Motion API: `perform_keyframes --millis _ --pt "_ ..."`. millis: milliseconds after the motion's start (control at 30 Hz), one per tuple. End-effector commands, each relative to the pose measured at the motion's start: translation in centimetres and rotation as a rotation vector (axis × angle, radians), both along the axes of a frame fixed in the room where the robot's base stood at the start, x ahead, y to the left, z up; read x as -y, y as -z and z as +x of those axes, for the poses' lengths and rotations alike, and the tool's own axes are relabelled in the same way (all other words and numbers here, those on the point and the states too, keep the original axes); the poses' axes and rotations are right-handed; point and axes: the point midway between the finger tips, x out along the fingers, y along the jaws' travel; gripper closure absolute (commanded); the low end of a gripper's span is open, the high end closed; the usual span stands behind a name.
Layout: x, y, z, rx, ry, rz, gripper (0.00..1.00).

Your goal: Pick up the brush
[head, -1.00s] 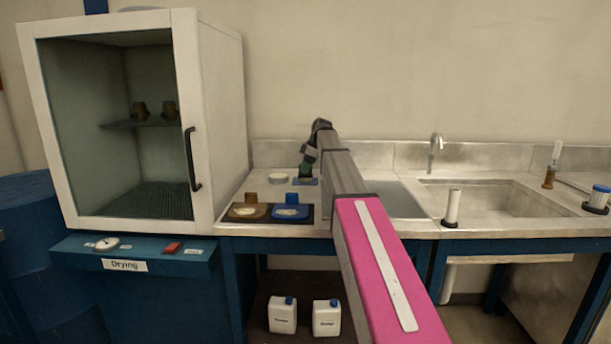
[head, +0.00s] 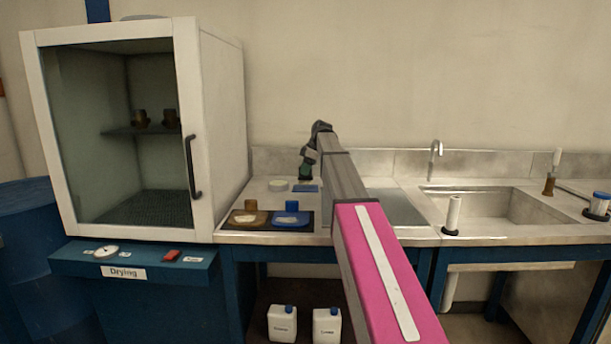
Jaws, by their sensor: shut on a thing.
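My gripper (head: 307,165) is at the far end of my arm, above the back of the left counter. It points down and is shut on a small dark green thing (head: 305,172), which I take to be the brush. The thing is too small and too much covered by the fingers to make out its shape. It is held just above a small blue pad (head: 306,188), with a slight gap showing beneath it.
A round white dish (head: 278,185) lies left of the pad. A white drying cabinet (head: 215,130) stands left. A sink (head: 480,205) is at right, with a white cylinder (head: 453,213) at its front edge.

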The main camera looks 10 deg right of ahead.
Motion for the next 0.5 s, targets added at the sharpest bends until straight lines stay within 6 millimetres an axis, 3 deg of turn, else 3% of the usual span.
perform_keyframes --millis 100,500 --pt "0.0 -2.3 0.1 0.002 0.000 0.001 0.97" --pt "-7.4 -6.6 -3.4 0.001 -0.002 0.000 0.97"
